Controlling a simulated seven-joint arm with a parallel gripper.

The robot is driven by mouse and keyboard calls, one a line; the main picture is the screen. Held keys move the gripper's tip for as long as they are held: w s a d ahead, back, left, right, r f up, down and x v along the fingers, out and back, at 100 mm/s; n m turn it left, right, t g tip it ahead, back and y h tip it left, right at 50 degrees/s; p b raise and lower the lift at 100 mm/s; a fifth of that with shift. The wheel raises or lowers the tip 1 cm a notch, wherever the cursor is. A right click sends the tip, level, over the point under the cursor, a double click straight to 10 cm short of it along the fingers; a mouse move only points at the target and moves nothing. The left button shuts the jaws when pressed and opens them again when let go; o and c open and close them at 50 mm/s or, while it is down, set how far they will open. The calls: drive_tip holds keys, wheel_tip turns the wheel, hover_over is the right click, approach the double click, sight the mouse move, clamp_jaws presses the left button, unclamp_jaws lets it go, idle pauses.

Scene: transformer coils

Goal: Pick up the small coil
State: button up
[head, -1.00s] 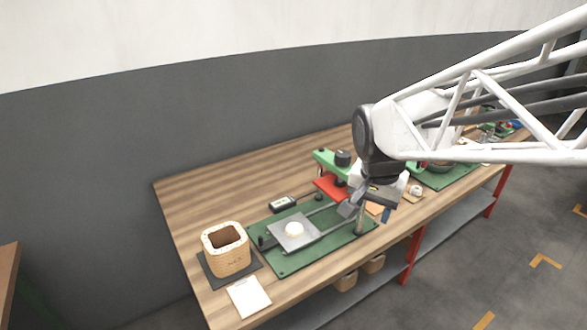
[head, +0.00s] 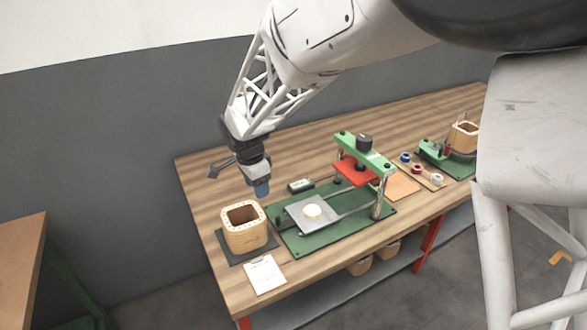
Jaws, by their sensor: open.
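A square tan coil (head: 244,239) with an open middle stands upright on a dark mat at the near left of the bench. Another tan coil (head: 463,138) stands on a green winding stand at the far right and looks smaller, though it is farther away. I cannot tell for sure which one is the small coil. My gripper (head: 240,182) is open and empty. It hangs over the left end of the bench, above and behind the near-left coil in the picture, and touches neither coil.
A clipboard (head: 265,275) lies at the front edge. Tape rolls (head: 416,169) lie right of the press. The bench's back strip is clear.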

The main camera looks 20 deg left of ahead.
hover_over(237, 206)
drive_tip(key=shift+m, duration=0.4)
drive_tip(key=f, duration=0.3)
drive_tip(key=s+f, duration=0.1)
drive_tip(key=shift+a+f, duration=0.15)
drive_tip(key=shift+a, duration=0.15)
drive_tip(key=shift+w+d+f, duration=0.1)
drive_tip(key=shift+f, duration=0.55)
drive_tip(key=shift+w+d+f, duration=0.1)
drive_tip(key=shift+f, duration=0.5)
drive_tip(key=shift+w+d+f, duration=0.15)
drive_tip(key=shift+f, duration=1.15)
drive_tip(key=shift+w+d+f, duration=0.1)
drive_tip(key=shift+d+f, duration=0.05)
drive_tip(key=shift+f, duration=1.15)
clamp_jaws()
